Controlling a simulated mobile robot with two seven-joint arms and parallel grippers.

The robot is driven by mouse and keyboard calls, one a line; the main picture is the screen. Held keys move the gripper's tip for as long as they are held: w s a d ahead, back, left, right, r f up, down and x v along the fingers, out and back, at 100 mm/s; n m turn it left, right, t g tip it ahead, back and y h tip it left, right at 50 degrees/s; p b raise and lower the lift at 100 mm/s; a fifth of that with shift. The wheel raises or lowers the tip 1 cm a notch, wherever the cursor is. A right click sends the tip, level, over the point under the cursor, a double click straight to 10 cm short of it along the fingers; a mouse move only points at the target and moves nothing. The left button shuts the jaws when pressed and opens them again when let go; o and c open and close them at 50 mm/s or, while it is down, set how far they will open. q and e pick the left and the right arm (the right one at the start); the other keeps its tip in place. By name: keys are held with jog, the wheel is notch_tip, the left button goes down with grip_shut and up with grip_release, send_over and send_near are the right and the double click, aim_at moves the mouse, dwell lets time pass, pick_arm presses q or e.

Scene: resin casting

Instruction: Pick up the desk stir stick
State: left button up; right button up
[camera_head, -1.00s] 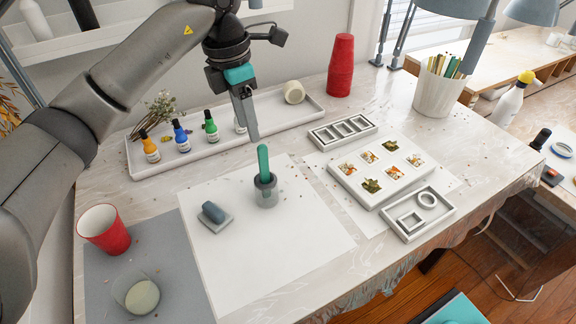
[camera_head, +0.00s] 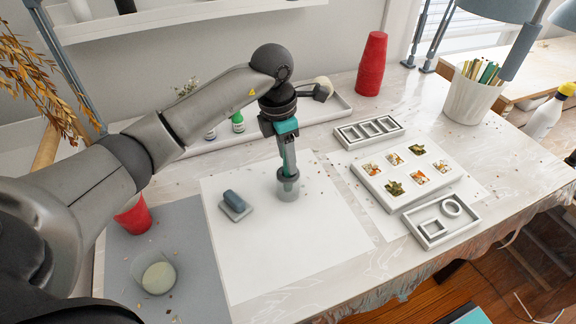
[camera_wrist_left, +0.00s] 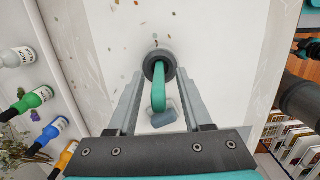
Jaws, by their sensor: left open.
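The desk stir stick is a green rod standing in a small grey cup (camera_head: 288,190) on the white sheet. In the left wrist view the stick (camera_wrist_left: 158,92) rises from the cup's dark round rim (camera_wrist_left: 168,55). My left gripper (camera_head: 288,172) points down right over the cup. In its wrist view my left gripper (camera_wrist_left: 159,76) is open, one finger on each side of the stick, with gaps visible. In the head view the fingers hide most of the stick. My right gripper does not show.
A blue-grey block (camera_head: 232,199) on a small pad lies left of the cup. A red cup (camera_head: 134,217) and a clear bowl (camera_head: 157,278) are further left. A mould tray (camera_head: 387,204) stands right, a red cup stack (camera_head: 371,65) behind. White sheet around the cup is mostly bare.

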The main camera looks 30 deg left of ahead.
pick_arm(q)
notch_tip(320, 180, down, 2)
jog(key=shift+w+f, duration=0.1)
grip_shut()
dwell(0.4)
